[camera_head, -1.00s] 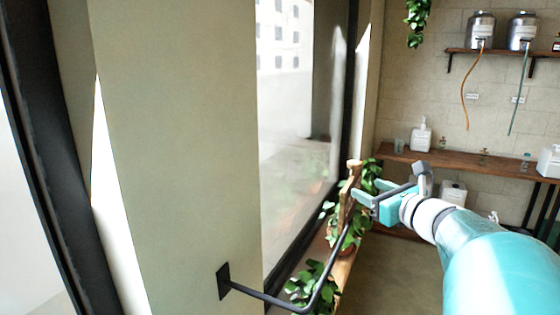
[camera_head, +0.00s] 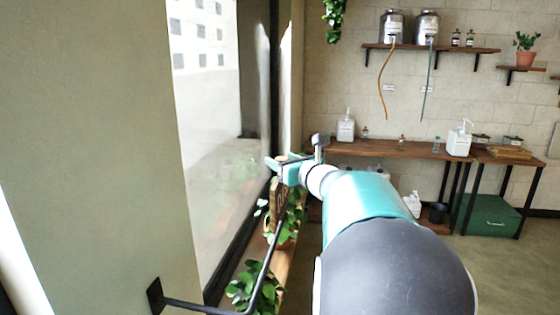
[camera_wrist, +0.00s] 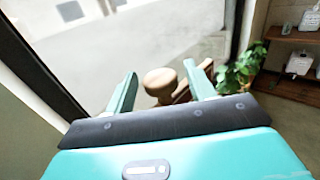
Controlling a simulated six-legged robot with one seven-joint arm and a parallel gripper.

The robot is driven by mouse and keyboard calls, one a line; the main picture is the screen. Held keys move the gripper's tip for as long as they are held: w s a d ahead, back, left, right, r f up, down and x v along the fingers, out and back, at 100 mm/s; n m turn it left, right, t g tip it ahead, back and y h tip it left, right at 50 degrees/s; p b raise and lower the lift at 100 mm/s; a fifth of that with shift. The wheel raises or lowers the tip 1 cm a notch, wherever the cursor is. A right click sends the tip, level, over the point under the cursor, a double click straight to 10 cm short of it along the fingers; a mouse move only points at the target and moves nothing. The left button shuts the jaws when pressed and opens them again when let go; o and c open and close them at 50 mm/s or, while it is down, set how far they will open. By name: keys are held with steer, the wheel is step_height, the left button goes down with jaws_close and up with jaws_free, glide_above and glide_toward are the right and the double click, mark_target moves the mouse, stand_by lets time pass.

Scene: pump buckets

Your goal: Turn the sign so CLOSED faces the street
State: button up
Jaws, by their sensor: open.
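The wooden sign (camera_head: 277,205) shows edge-on beside the window in the head view, at the end of a black bracket (camera_head: 205,307) that comes off the wall. No lettering on it can be read. My gripper (camera_head: 275,163) is at the sign's top. In the wrist view my gripper (camera_wrist: 160,78) is open, with a round wooden knob (camera_wrist: 159,81) between its two teal fingers. More of the sign's wood (camera_wrist: 197,80) shows behind the right finger. I cannot tell whether the fingers touch the knob.
The window (camera_head: 215,130) is close on the left, next to a wide beige wall (camera_head: 90,140). Potted plants (camera_head: 245,285) stand on the sill below the bracket. A wooden counter (camera_head: 385,150) with bottles runs along the back wall.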

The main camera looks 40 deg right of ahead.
steer(key=shift+w+d, duration=0.1)
steer(key=shift+w, duration=0.3)
jaws_close()
